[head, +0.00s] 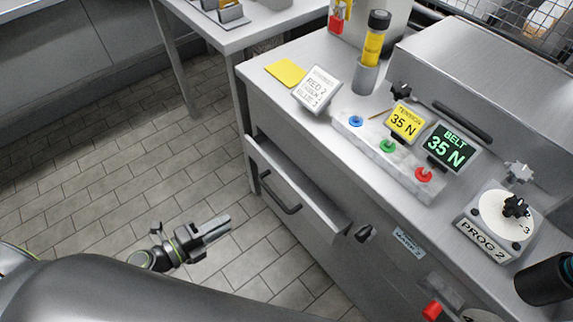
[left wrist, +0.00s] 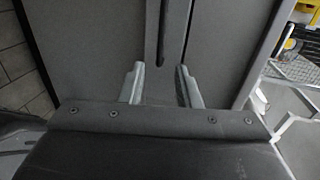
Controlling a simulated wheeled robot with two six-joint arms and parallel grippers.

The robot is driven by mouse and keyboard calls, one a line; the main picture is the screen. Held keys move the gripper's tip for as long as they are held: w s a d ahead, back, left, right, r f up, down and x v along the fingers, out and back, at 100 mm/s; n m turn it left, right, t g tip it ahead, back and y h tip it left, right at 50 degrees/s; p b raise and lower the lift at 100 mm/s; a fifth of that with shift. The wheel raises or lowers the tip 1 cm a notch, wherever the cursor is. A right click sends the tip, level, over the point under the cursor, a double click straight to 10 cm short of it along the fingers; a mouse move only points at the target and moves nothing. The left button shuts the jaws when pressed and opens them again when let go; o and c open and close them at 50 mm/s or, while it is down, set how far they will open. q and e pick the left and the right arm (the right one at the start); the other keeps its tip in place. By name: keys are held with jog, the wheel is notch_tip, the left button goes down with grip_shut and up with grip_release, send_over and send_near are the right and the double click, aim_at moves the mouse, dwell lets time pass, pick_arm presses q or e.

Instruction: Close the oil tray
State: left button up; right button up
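The oil tray appears to be the grey drawer (head: 318,212) in the front of the steel machine. It stands pulled out part way, with a dark gap behind its front panel. A dark bar handle (head: 279,196) is on its front. My left gripper (head: 224,226) is left of the drawer front and apart from it in the head view. In the left wrist view its two fingers (left wrist: 160,86) are spread with nothing held between them. A grey panel with a dark vertical bar is beyond them; I cannot tell which part this is. My right gripper is not in view.
The machine top holds a yellow note (head: 286,72), a sign card (head: 317,90), a yellow-filled bottle (head: 374,45) and a button strip (head: 388,150). A dark knob (head: 366,233) sits right of the drawer. Tiled floor (head: 120,150) left of the machine is clear.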

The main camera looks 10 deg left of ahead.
aim_at(275, 196)
pick_arm(q)
jog(key=x, duration=1.6)
jog(key=shift+w+d+r+b, duration=0.15)
jog(key=shift+w+d+b, duration=0.05)
jog(key=shift+d+b, duration=0.1)
jog(key=shift+w+d, duration=0.1)
jog(key=c, duration=0.5)
grip_shut()
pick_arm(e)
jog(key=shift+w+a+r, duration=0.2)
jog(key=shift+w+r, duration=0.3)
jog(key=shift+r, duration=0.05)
